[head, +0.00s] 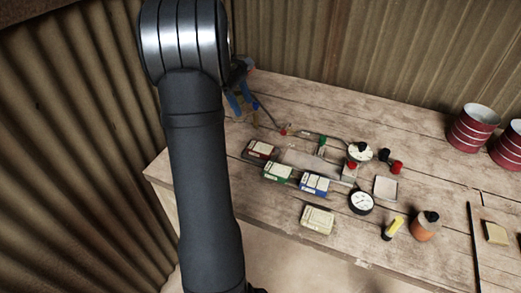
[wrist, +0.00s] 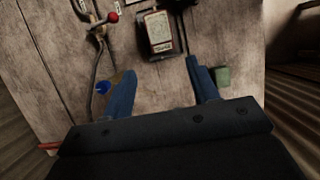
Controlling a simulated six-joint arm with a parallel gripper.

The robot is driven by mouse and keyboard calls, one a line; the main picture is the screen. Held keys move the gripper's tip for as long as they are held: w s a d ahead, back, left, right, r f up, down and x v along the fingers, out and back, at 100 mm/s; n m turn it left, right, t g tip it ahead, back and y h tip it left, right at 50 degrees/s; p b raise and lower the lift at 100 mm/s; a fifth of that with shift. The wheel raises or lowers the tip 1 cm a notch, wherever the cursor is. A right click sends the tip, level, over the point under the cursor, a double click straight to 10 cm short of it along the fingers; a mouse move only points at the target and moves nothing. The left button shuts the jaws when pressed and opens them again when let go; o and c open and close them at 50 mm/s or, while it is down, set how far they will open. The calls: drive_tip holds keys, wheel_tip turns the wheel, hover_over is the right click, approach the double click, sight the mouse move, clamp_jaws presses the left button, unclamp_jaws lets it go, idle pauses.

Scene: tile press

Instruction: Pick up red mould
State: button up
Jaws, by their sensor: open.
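The red mould (head: 261,150) is a small dark red block with a pale label, lying on the wooden bench at the left end of a group of moulds in the head view. In the wrist view a pale-labelled block with reddish edges (wrist: 158,33), which looks like the red mould, lies beyond the fingertips near the top. My gripper (head: 240,100) is at the back left of the bench, partly hidden by my arm. In the wrist view my gripper (wrist: 164,82) has its two blue fingers wide apart, with only bare wood between them.
A green mould (head: 278,172), a blue mould (head: 314,184) and a cream block (head: 317,220) lie nearby. A red-tipped clamp (wrist: 113,17), a blue round item (wrist: 103,87) and a green block (wrist: 222,77) lie near the fingers. A dial gauge (head: 361,202) stands right.

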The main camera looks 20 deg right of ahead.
hover_over(260, 147)
drive_tip(key=w+a, duration=0.1)
drive_tip(key=a, duration=0.1)
drive_tip(key=f, duration=1.1)
drive_tip(key=shift+w+d, duration=0.15)
drive_tip(key=shift+d, duration=0.1)
drive_tip(key=shift+w+x, duration=0.1)
drive_tip(key=shift+x, duration=1.35)
drive_tip(key=shift+w+x, duration=0.15)
drive_tip(key=shift+x, duration=1.3)
drive_tip(key=shift+a, duration=0.1)
drive_tip(key=c, duration=0.8)
